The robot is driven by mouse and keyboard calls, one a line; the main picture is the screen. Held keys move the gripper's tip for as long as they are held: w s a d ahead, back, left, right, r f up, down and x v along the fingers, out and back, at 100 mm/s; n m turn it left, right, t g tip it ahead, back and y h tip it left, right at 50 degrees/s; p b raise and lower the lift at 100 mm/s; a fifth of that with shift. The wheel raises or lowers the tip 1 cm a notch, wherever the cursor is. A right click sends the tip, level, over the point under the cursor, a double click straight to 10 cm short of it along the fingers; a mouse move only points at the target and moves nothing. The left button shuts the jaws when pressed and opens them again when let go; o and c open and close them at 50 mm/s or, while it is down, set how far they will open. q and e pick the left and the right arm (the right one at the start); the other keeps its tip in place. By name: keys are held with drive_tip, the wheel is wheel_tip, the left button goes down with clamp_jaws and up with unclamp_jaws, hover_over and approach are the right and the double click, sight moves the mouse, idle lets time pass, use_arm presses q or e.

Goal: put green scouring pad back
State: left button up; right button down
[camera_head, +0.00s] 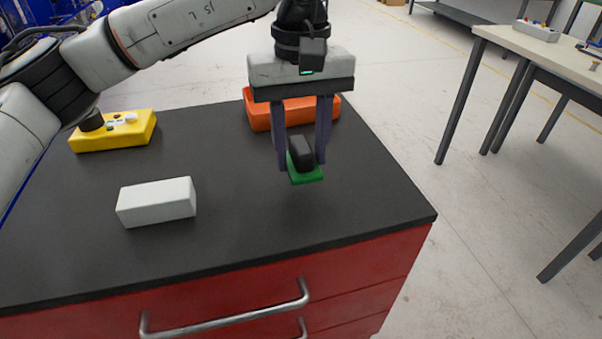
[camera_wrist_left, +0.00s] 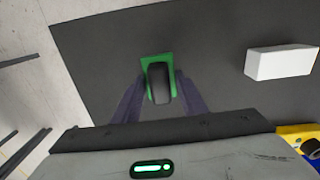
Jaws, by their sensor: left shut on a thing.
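The green scouring pad (camera_head: 306,176) has a black block-shaped handle (camera_head: 302,152) on top of it. My left gripper (camera_head: 302,160) points down and is shut on the black handle, with the green pad below the fingertips. In the left wrist view the green pad (camera_wrist_left: 146,62) and the handle (camera_wrist_left: 159,84) show between the fingers (camera_wrist_left: 158,85). I cannot tell clearly whether the pad touches the tabletop. My right gripper is in neither view.
The front right of the top is clear.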

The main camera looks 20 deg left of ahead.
sight(301, 171)
use_arm(q)
drive_tip(key=shift+f, duration=2.15)
drive_tip(key=shift+f, duration=0.25)
drive_tip(key=o, duration=0.9)
drive_tip(key=shift+r, duration=0.1)
wheel_tip(301, 171, up, 12)
drive_tip(key=shift+r, duration=0.15)
drive_tip(key=shift+p, duration=0.3)
